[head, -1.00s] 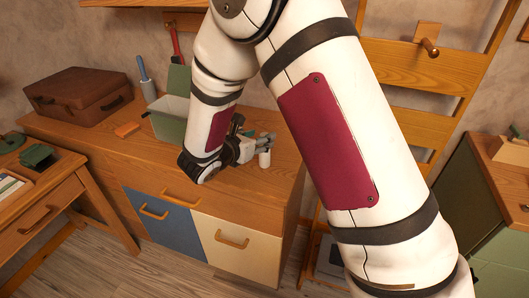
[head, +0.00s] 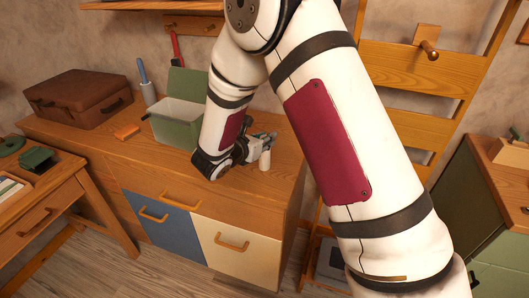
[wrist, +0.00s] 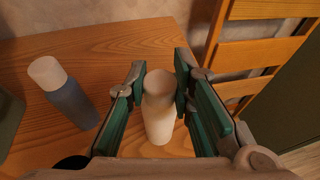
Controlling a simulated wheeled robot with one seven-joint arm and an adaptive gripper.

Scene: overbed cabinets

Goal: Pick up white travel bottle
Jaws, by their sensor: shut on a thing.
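The white travel bottle (wrist: 158,112) stands upright between the green-padded fingers of my gripper (wrist: 160,72) in the wrist view. My gripper is shut on it, one finger on each side. In the head view the bottle (head: 265,160) shows as a small pale cylinder at the right end of the wooden cabinet top, beside my gripper (head: 258,145). I cannot tell whether its base touches the wood.
A blue-grey bottle with a white cap (wrist: 65,92) stands left of my gripper. A wooden ladder-like rack (head: 415,70) stands right.

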